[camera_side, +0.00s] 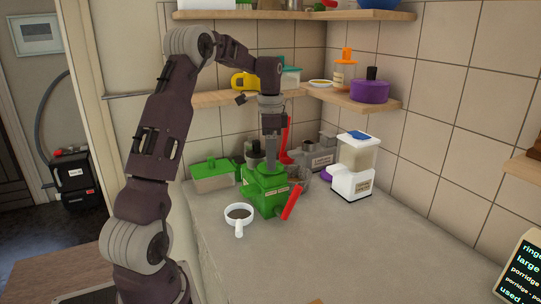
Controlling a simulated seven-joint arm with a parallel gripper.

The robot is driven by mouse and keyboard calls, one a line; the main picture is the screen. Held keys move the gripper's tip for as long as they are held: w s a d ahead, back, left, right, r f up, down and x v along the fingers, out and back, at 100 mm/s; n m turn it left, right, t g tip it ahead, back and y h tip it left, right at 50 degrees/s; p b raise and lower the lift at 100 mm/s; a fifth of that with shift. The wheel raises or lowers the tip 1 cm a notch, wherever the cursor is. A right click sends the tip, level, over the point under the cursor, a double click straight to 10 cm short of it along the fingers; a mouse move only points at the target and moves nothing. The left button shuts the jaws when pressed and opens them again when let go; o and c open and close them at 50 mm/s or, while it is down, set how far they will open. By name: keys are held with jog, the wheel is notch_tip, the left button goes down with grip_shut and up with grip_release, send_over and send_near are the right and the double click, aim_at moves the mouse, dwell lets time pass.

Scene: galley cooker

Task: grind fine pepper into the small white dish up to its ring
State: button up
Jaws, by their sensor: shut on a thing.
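A small white dish (230,222) with a handle stands on the counter, left of and in front of a green grinder. Dark brown or black matter lies in it; I cannot make out a ring. The green grinder (262,197) has a red lever (291,203) slanting down at its front right and a pale label. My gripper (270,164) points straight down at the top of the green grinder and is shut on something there. The held part is too small and hidden to tell clearly.
A green-lidded box (212,178) stands behind left. Grey machines (318,160) and a white machine with a clear hopper (355,172) stand behind and right. A low shelf (352,101) holds a purple pot (370,91). The counter front (330,250) is clear; a screen (523,270) stands right.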

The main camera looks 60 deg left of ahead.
jog(key=shift+r, duration=0.1)
jog(key=o, duration=1.4)
jog(key=shift+c, duration=0.2)
notch_tip(320, 180, up, 7)
